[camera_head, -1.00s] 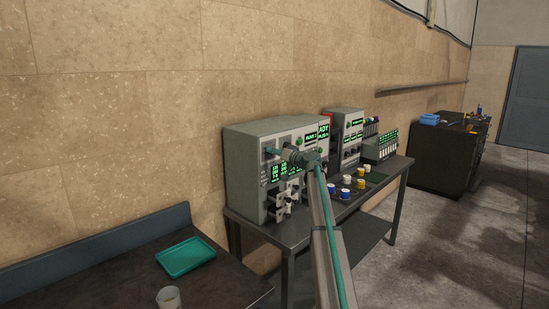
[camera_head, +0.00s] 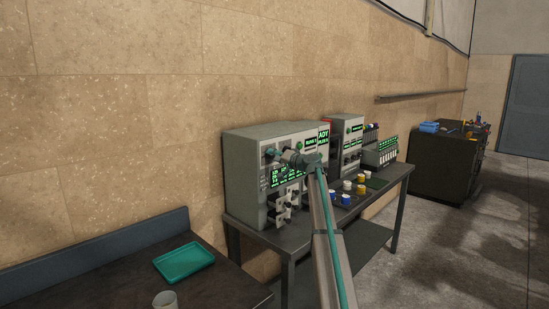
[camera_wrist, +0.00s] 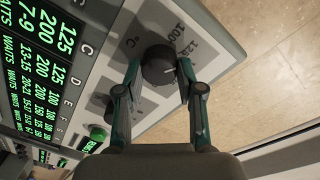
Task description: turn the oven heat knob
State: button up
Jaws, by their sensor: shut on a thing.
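The oven heat knob (camera_wrist: 158,66) is a round black dial with a white mark, on the grey panel (camera_wrist: 205,22) of the machine. Printed figures, including 100 and 125, and a °C sign surround it in the wrist view. My gripper (camera_wrist: 157,72) is shut on the knob, one finger on each side of its rim. In the head view the machine (camera_head: 243,175) stands on a dark table, and my gripper (camera_head: 272,153) reaches the upper left of its front. The knob itself is hidden there by my gripper and arm.
A green-lit display (camera_wrist: 35,75) and a green button (camera_wrist: 96,136) sit beside the knob. Small cups (camera_head: 347,198) stand on the dark table (camera_head: 290,238) right of the machine. A teal tray (camera_head: 184,263) and a beaker (camera_head: 165,299) are on the nearer bench.

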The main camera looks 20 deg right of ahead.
jog(key=o, duration=1.1)
jog(key=shift+o, duration=0.2)
jog(key=v, duration=1.2)
